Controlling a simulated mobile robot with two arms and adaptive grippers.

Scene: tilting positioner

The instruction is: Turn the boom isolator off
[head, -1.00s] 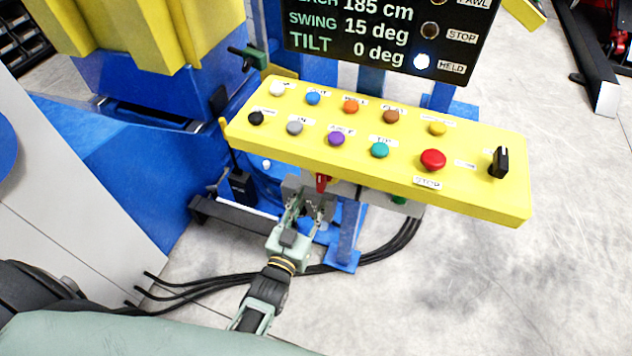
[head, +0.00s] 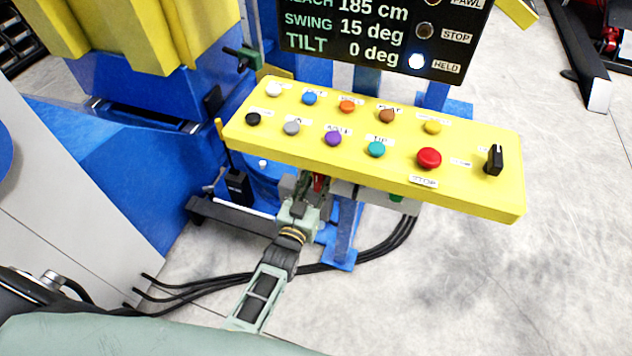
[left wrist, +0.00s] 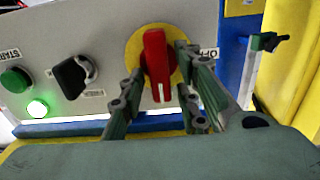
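The boom isolator is a red handle (left wrist: 157,65) on a yellow disc (left wrist: 134,47) in the left wrist view. The handle stands upright, with a white mark at its lower end. An "OFF" label (left wrist: 208,53) is to its right, partly covered by a finger. My left gripper (left wrist: 160,82) has one finger on each side of the handle, and small gaps seem to show, so it looks open around it. In the head view my left gripper (head: 309,190) reaches under the yellow console's front edge, where a bit of red shows. My right gripper is not in view.
A black knob (left wrist: 75,76), a green button (left wrist: 15,79) and a lit green lamp (left wrist: 37,108) are left of the isolator. The yellow console (head: 480,195) with several buttons overhangs my gripper. Black cables (head: 385,246) lie on the floor. The display reads tilt 0 deg.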

